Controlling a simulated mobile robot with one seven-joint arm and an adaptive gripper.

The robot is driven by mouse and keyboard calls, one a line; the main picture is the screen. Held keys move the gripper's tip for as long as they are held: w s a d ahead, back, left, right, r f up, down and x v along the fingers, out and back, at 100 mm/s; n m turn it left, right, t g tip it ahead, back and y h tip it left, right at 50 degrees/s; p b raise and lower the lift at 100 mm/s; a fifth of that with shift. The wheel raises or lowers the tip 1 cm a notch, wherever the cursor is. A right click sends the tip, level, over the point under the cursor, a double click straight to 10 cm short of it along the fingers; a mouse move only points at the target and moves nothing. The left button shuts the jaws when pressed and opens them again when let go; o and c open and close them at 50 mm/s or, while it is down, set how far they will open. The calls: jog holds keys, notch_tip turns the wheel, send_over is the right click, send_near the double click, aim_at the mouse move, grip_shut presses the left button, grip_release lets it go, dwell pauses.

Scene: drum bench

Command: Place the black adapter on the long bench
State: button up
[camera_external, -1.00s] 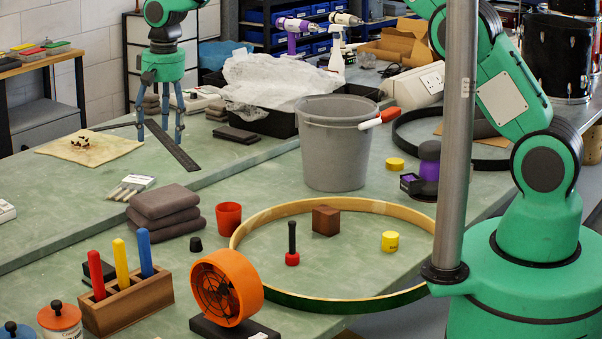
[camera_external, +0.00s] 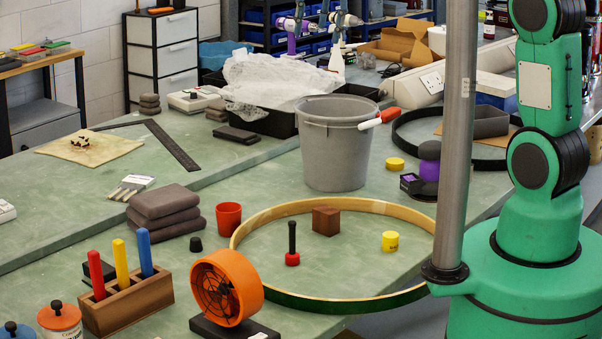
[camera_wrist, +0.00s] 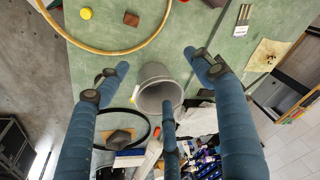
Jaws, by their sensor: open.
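I cannot tell for sure which thing is the black adapter. Dark candidates in the external view are a small black tapered piece (camera_external: 196,244) beside the red cup and a black block (camera_external: 98,271) behind the wooden pen holder. The long bench (camera_external: 60,215) is a pale green top running from front left to back right, with a step along it. My gripper (camera_external: 320,22) shows only by its blue fingers at the top edge. In the wrist view my gripper (camera_wrist: 160,76) has three fingers spread wide and empty, with the grey bucket (camera_wrist: 158,92) below and between them.
A wooden hoop (camera_external: 350,203) lies at the front right around a brown cube (camera_external: 326,221) and a yellow tub (camera_external: 389,241). An orange fan (camera_external: 227,287) stands in front. Plastic wrap (camera_external: 270,80) fills a black tray behind the bucket. Bare bench lies at the left middle.

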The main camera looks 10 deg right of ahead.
jog(key=s+d+r+t, duration=0.1)
jog(key=s+d+r, duration=0.15)
jog(key=d, duration=0.45)
jog(key=s+d+r+m, duration=0.1)
jog(key=s+d, duration=0.3)
jog(key=d, duration=0.4)
jog(key=s+d+r+t, duration=0.1)
jog(key=s+d, duration=0.2)
jog(key=d, duration=0.4)
jog(key=s+d+f+m+t+h, duration=0.1)
jog(key=s+d+f, duration=0.2)
jog(key=s+d, duration=1)
jog(key=shift+s+d+f+m+h, duration=0.3)
jog(key=shift+s+f+m, duration=0.1)
jog(key=shift+s, duration=0.55)
notch_tip(320, 180, down, 7)
jog(key=b, duration=0.6)
jog(key=shift+r+b, duration=0.2)
jog(key=shift+b, duration=0.2)
